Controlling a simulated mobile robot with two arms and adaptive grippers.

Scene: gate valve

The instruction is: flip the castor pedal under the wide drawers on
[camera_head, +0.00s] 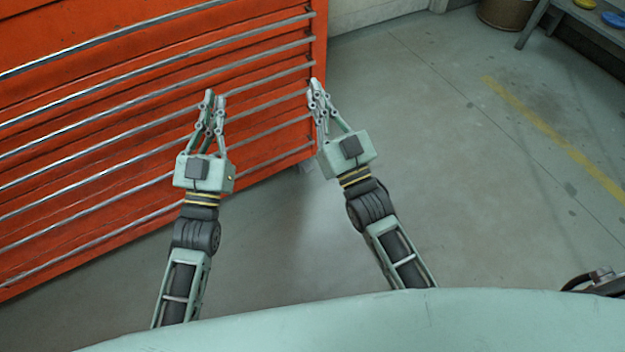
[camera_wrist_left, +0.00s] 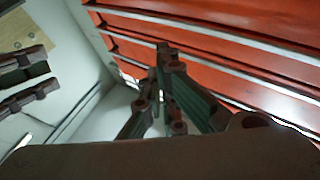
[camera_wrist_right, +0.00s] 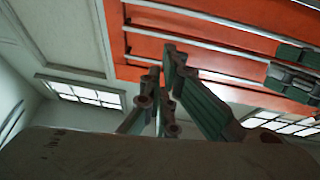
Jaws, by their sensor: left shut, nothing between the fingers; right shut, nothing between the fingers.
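The red cabinet with wide drawers (camera_head: 120,130) fills the left of the head view, its long metal handles running across the front. A small pale patch shows under its lower right corner; I cannot tell whether it is a castor. No castor pedal can be made out. My left gripper (camera_head: 213,96) is shut and empty, over the drawer fronts in the head view. My right gripper (camera_head: 314,84) is shut and empty at the cabinet's right edge. The left wrist view shows the shut left fingers (camera_wrist_left: 164,52) before the drawers; the right wrist view shows the right fingers (camera_wrist_right: 172,52).
Open grey floor (camera_head: 440,170) lies right of the cabinet, with a yellow line (camera_head: 555,135). A brown bin (camera_head: 505,12) and a grey bench (camera_head: 538,20) holding a blue disc (camera_head: 612,18) stand at the back right. A pale wall (camera_head: 380,10) is behind.

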